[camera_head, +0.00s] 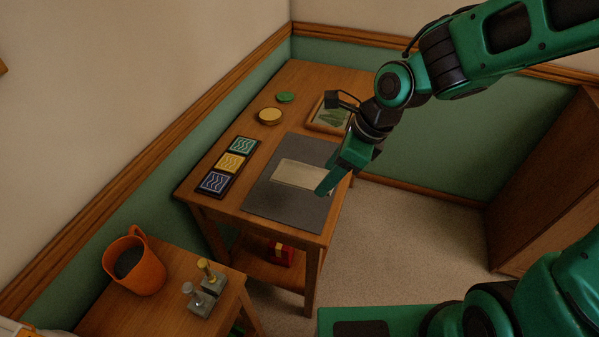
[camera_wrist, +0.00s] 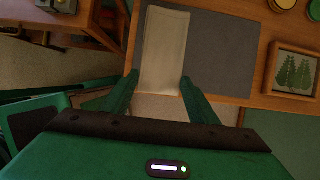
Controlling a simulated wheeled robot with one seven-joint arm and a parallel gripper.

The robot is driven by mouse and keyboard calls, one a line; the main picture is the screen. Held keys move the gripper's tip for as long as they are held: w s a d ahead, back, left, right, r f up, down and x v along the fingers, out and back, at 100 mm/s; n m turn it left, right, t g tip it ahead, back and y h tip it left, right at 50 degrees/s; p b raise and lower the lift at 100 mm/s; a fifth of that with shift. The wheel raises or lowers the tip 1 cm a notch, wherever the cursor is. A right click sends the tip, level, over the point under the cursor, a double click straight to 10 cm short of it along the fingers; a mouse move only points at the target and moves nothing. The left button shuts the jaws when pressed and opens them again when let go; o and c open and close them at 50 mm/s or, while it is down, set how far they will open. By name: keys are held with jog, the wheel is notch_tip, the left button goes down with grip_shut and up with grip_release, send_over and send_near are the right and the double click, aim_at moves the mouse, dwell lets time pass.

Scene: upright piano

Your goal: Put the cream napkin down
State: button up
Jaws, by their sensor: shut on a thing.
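The cream napkin (camera_head: 298,173) is a flat, pale, folded rectangle over the grey mat (camera_head: 262,205) on the wooden table. In the wrist view the napkin (camera_wrist: 164,50) runs from between my fingers out over the mat (camera_wrist: 222,45). My gripper (camera_head: 327,184) is at the napkin's right end in the head view, and its two green fingers (camera_wrist: 158,92) are at the napkin's near end in the wrist view. It is shut on the napkin. I cannot tell whether the napkin touches the mat or hangs just above it.
A round tan lid (camera_head: 270,116), a green disc (camera_head: 285,97) and a framed tree picture (camera_head: 328,115) are behind. An orange mug (camera_head: 135,266) and metal fittings (camera_head: 205,290) stand on a nearer table.

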jog(key=w+f, duration=0.2)
jog(key=w, duration=0.2)
jog(key=w+f, duration=0.2)
jog(key=w, duration=0.1)
jog(key=w+f, duration=0.3)
jog(key=w, duration=0.1)
jog(key=shift+w+a, duration=0.3)
jog(key=shift+a, duration=0.1)
notch_tip(320, 180, down, 4)
jog(key=shift+f, duration=0.1)
jog(key=o, duration=0.9)
jog(key=shift+c, duration=0.2)
jog(key=shift+o, duration=0.6)
